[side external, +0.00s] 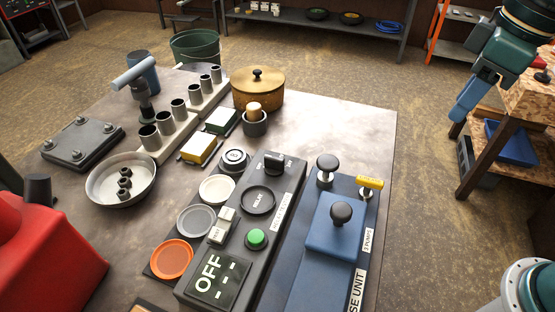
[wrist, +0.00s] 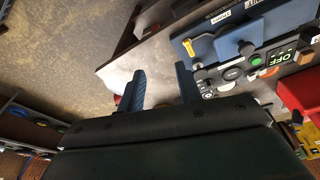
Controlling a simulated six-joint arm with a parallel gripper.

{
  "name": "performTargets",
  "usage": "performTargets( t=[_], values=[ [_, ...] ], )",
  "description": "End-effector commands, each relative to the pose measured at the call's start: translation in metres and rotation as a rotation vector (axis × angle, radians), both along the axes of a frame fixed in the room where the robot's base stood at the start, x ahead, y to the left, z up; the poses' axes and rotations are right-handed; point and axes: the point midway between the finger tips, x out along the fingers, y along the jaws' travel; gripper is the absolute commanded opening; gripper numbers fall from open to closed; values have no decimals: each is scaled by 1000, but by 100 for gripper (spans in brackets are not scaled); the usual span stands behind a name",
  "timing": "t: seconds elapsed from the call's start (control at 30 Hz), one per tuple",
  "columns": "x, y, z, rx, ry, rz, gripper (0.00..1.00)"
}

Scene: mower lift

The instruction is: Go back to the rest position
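My gripper (side external: 464,106) hangs in the air at the upper right of the side external view, off the right side of the worktable and clear of everything on it. In the wrist view its two blue fingers stand apart with nothing between them (wrist: 160,89). The blue unit (side external: 303,280) with black knobs and a yellow handle (side external: 370,183) stands on the table. Beside it is the dark control panel (side external: 285,197) with a green button and a display reading OFF. Both also show at the upper right of the wrist view.
The table (side external: 340,118) also holds a wooden-looking lidded pot (side external: 258,92), a metal bowl (side external: 101,188), tube racks and a red object (side external: 40,250). A wooden-topped bench (side external: 525,100) stands near my gripper at right. Open floor (side external: 430,200) lies between bench and table.

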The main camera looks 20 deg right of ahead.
Motion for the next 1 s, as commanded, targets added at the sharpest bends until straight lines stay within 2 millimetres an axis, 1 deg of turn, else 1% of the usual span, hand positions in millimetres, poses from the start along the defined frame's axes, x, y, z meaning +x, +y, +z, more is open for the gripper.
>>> performTargets(
  t=[0.03, 0.2, 0.4, 0.5, 0.7, 0.83, 1.0],
  values=[
    [-8, -11, 1, 10, -25, -39, 35],
    [-32, -38, 0, 38, -95, -157, 35],
    [-61, -64, -8, 67, -180, -293, 35],
    [-75, -74, -13, 80, -220, -353, 35],
    [-92, -85, -23, 95, -274, -435, 35],
    [-96, -88, -26, 99, -288, -456, 35],
    [-96, -88, -26, 100, -289, -460, 35]
  ],
)
